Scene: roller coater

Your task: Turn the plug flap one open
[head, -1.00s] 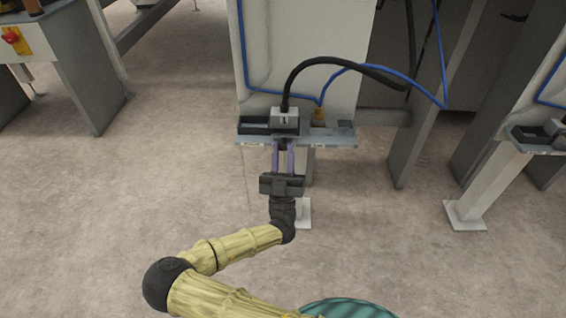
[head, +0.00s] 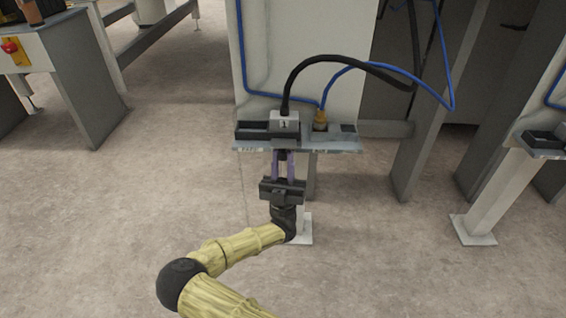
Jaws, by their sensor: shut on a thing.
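A grey plug (head: 285,118) marked "1", with a black cable from its top, stands on a dark socket block on the small shelf. Plug flap one (head: 283,154) shows only as a small dark piece at the shelf's front edge, below the "1". My gripper (head: 283,156) reaches it from the front, its purple fingers close on either side of that dark piece. The fingers are shut on it. Most of the flap is hidden, and its angle is hard to tell.
The shelf (head: 340,148) juts from a pale cabinet (head: 300,45). A brass fitting (head: 320,120) with a blue hose stands right of the plug. A similar station (head: 545,142) is at the far right. The floor around my arm is clear.

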